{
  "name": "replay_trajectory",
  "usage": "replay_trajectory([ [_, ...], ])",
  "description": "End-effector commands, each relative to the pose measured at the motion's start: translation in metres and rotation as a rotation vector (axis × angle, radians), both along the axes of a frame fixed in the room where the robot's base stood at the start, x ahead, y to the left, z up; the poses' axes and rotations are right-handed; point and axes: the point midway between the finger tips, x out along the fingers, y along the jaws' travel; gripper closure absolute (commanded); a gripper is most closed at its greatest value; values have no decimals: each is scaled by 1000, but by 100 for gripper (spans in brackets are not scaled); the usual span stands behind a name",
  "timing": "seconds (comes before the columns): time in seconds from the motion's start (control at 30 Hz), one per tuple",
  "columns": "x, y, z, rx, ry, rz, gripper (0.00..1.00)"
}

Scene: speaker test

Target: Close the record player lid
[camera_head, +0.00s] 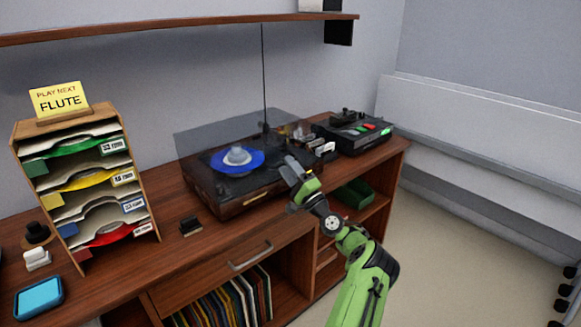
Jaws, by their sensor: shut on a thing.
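The record player (235,206) stands on the wooden cabinet, with a blue record (227,168) and a pale round piece (237,155) on top of it. Its see-through dark lid (200,139) is raised at a tilt, with the wall showing through it. My gripper (289,162) is at the right front part of the player, reaching in from the lower right. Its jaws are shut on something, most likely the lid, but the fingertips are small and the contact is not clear. The tonearm area behind my gripper is partly hidden.
A black device (352,131) with coloured buttons stands right of the player. A sorter rack (145,190) with a "FLUTE" card (59,99) is at left. A small black block (190,226) lies before the player. A shelf (180,25) runs above.

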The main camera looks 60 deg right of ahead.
Motion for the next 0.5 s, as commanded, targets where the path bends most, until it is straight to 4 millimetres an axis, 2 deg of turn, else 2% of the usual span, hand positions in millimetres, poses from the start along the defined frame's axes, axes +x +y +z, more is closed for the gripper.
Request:
replay_trajectory([
  [0.03,4,0,-12,17,24,5,63],
  [0.27,0,1,-14,18,25,5,63],
  [0.37,-13,4,-19,20,24,2,63],
  [0.5,-47,14,-33,18,15,-1,63],
])
